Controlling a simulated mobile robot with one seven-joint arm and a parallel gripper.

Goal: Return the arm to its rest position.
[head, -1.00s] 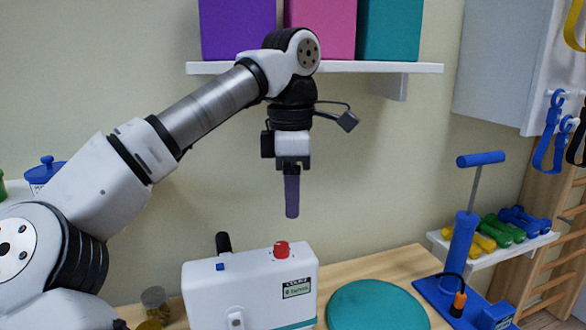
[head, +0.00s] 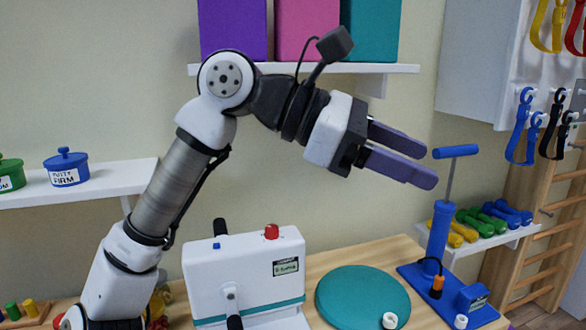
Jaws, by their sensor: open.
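My gripper (head: 418,158) is raised above the table, in front of the wall and below the shelf of boxes. Its two purple fingers point right and slightly down. They are apart with nothing between them. My arm rises from the lower left, bends at the top and reaches to the right. The gripper touches nothing that I can see.
A white machine (head: 235,270) with a red knob stands on the wooden table, beside a teal disc (head: 350,292). A blue pump (head: 440,235) stands at right. A wall shelf (head: 300,69) holds purple, pink and teal boxes. Dumbbells (head: 480,220) and hanging straps (head: 525,125) are further right.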

